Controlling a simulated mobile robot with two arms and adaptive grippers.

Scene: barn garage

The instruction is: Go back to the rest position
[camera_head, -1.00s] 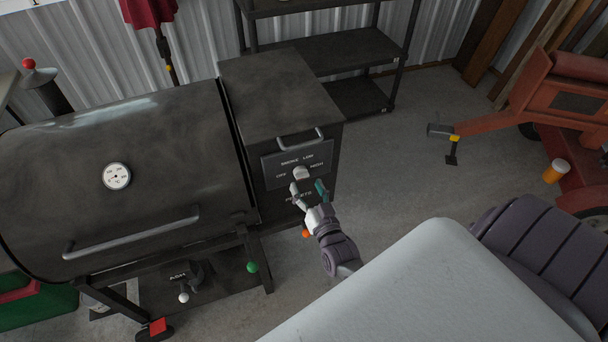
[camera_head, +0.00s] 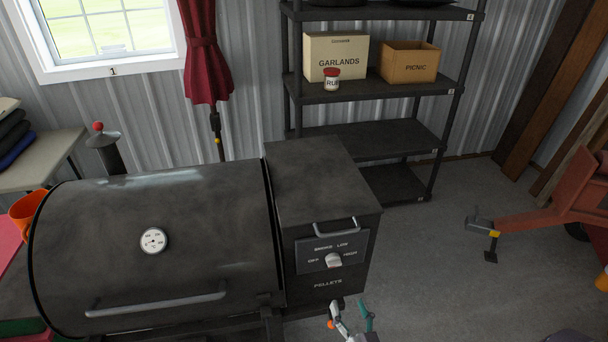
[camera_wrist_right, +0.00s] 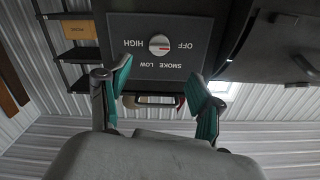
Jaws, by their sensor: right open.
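My right gripper (camera_head: 351,318) is at the bottom edge of the head view, in front of and below the smoker's control panel. Its two fingers, with green pads, stand apart with nothing between them. In the right wrist view the open fingers (camera_wrist_right: 158,95) frame the panel, which appears upside down. The white knob (camera_head: 333,260) sits on the panel, apart from the fingers; it also shows in the wrist view (camera_wrist_right: 159,44). My left gripper does not show in either view.
The black smoker (camera_head: 160,240) fills the left and middle. A shelf rack (camera_head: 375,145) behind it holds a GARLANDS box (camera_head: 336,55), a PICNIC box (camera_head: 408,62) and a jar (camera_head: 331,80). A red machine (camera_head: 560,200) stands at right. The floor between is clear.

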